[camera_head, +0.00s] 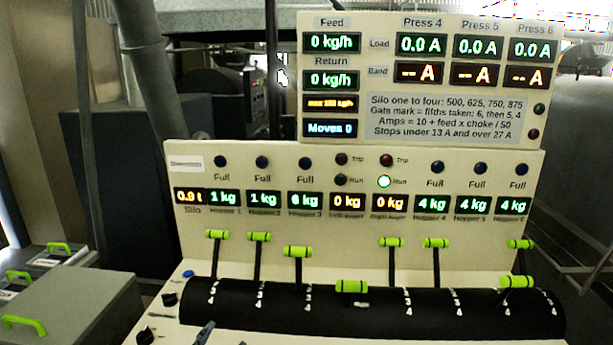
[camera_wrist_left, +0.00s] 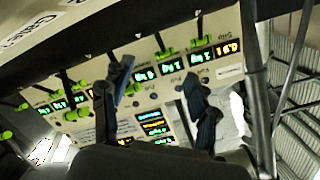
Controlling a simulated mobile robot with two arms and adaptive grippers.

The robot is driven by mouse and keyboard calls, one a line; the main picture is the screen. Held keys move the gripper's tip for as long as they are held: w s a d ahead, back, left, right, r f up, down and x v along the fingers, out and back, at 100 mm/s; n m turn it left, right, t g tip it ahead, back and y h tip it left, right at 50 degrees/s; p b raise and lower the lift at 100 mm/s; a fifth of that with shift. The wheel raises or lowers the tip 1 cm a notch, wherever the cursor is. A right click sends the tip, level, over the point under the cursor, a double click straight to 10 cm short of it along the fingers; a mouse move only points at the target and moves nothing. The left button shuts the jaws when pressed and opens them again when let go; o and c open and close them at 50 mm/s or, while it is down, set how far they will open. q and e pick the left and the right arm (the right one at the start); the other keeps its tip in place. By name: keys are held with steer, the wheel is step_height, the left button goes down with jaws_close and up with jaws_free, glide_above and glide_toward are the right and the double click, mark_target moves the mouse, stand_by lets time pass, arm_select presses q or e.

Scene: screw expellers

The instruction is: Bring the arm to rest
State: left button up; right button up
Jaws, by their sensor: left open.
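My left gripper (camera_wrist_left: 160,98) is open and empty in the left wrist view, its two dark fingers apart with the control panel beyond them. In the head view what look like its dark fingertips (camera_head: 222,337) just show at the bottom edge, in front of the console. The console (camera_head: 300,160) has a cream panel with several green-handled levers over a black curved cover (camera_head: 260,300). The fingers appear apart from the levers, though the exact gap is hard to judge. My right gripper is in neither view.
Most levers stand upright; a middle lever handle (camera_head: 351,287) and a right one (camera_head: 517,282) sit lower. The display board (camera_head: 425,80) reads feed 0 kg/h, moves 0. One green Run lamp (camera_head: 384,181) is lit. Grey boxes with green handles (camera_head: 80,305) stand at left.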

arm_select(q)
steer(key=s+a+f+n+g+y, duration=0.1)
steer(key=s+a+f+n+g, duration=0.1)
steer(key=s+f+g, duration=0.35)
steer(key=s+a+f+n+g+y, duration=0.1)
steer(key=s+a+f+n+g, duration=0.15)
steer(key=s+f, duration=0.45)
steer(key=s+f+n+g+h, duration=0.1)
steer(key=s+f+g, duration=0.15)
steer(key=s, duration=0.55)
steer(key=s+f+n+g, duration=0.1)
steer(key=s+g, duration=0.2)
steer(key=s, duration=0.6)
step_height(320, 180, down, 28)
steer(key=g, duration=0.1)
steer(key=s+a+f+g, duration=0.1)
steer(key=s+a+f, duration=0.1)
steer(key=s+f, duration=1.2)
steer(key=s, duration=0.3)
steer(key=shift+a+f+m, duration=0.35)
